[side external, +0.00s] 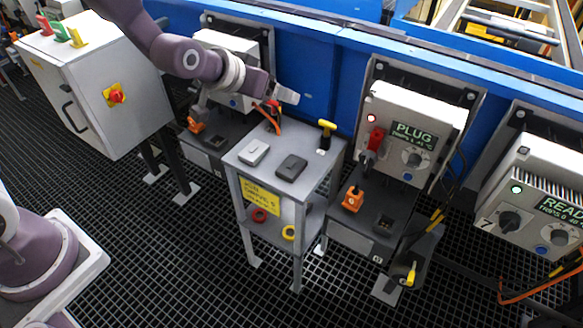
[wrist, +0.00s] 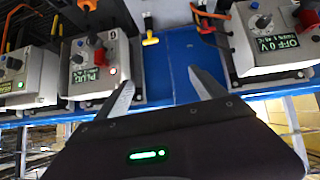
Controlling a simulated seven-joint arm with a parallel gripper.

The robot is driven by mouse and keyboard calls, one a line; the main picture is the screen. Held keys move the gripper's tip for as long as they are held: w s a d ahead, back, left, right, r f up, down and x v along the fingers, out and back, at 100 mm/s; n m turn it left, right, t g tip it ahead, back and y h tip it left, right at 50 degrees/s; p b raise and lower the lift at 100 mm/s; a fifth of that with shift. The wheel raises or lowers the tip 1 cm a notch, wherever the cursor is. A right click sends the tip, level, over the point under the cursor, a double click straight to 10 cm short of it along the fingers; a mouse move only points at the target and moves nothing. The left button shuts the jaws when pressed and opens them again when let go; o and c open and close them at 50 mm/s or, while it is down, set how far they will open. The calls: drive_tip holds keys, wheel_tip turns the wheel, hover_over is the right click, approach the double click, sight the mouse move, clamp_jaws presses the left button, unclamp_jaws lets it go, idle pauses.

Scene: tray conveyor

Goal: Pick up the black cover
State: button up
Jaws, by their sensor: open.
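The black cover (side external: 291,167) is a small dark block with a raised top. It lies flat on the grey top of a small stand (side external: 262,174), right of a light grey cover (side external: 253,152). My gripper (side external: 292,96) is in the air above and behind the stand, clear of the black cover. In the wrist view my gripper (wrist: 165,88) has its two fingers spread apart with nothing between them. I cannot make out the black cover in the wrist view.
A yellow-handled tool (side external: 326,133) stands on the stand's back right corner. Red (side external: 260,215) and yellow (side external: 289,233) rings lie on its lower shelf. The PLUG box (side external: 409,132) is on the right, and a white cabinet (side external: 95,85) on the left. A blue wall (side external: 310,70) runs behind.

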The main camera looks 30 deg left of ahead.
drive_tip(key=w+d+f+t, duration=0.1)
drive_tip(key=w+f, duration=0.3)
drive_tip(key=f, duration=0.9)
drive_tip(key=t, duration=0.2)
approach(295, 161)
drive_tip(key=shift+w+d+f+y, duration=0.3)
drive_tip(key=shift+w+f+y, duration=0.15)
drive_tip(key=shift+f, duration=0.2)
drive_tip(key=shift+t, duration=0.3)
drive_tip(key=x, duration=0.7)
drive_tip(key=shift+w+r, duration=0.1)
drive_tip(key=shift+r, duration=0.05)
drive_tip(key=c, duration=1.5)
drive_tip(key=shift+o, duration=0.2)
